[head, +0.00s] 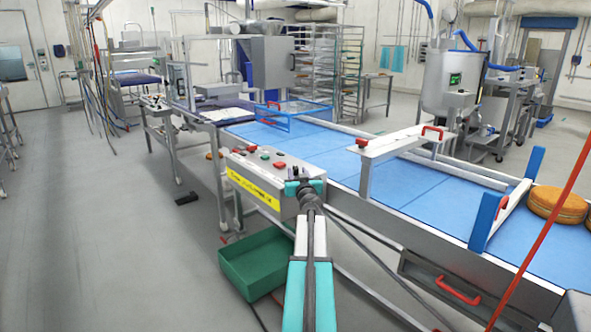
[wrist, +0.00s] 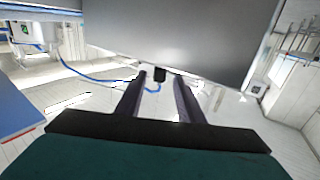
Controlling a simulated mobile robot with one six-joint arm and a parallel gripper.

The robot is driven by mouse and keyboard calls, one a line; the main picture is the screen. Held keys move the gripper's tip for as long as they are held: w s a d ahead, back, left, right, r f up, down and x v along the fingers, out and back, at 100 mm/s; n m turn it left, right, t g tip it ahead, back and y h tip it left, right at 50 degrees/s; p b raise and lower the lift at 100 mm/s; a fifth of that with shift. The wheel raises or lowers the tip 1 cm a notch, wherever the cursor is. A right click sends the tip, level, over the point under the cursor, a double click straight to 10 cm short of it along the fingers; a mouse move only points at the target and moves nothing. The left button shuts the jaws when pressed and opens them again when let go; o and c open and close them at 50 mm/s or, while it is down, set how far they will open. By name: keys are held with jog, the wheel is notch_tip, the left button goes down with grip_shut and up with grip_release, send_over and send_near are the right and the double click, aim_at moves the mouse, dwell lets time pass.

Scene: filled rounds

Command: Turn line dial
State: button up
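The grey control box (head: 262,190) stands at the side of the blue conveyor, with red and green buttons on top and a yellow label on its front. My gripper (head: 296,172) is at the box's right end. In the wrist view my gripper (wrist: 160,77) has its two dark fingers apart. A small black knob (wrist: 160,74), probably the line dial, shows between the fingertips at the edge of the grey box (wrist: 185,40). Gaps show on both sides of it.
The blue conveyor (head: 400,180) runs behind the box, with a white crossbar (head: 405,143) over it. Round cakes (head: 557,203) lie at the right. A green crate (head: 255,262) sits on the floor under the box. The floor at left is open.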

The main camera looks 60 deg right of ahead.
aim_at(297, 171)
jog(key=shift+p+x, duration=0.4)
jog(key=shift+x, duration=1.8)
